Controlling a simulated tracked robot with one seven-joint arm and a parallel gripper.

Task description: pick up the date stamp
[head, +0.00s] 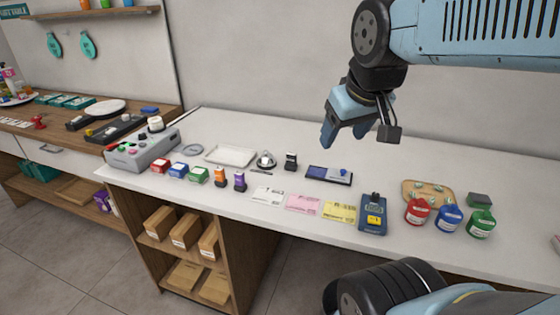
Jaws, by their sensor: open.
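The date stamp seems to be the small black upright item (290,161) on the white counter (400,165), between the silver bell (265,160) and the dark pad with a blue surface (329,174). It is too small to read any marking on it. My gripper (344,133) is open and empty in the air above the counter, to the upper right of the black item and apart from it. Nothing hides the black item.
A white tray (230,156) lies left of the bell. Coloured boxes (178,170), an orange stamp-like item (220,175) and a purple one (240,180) stand in front.

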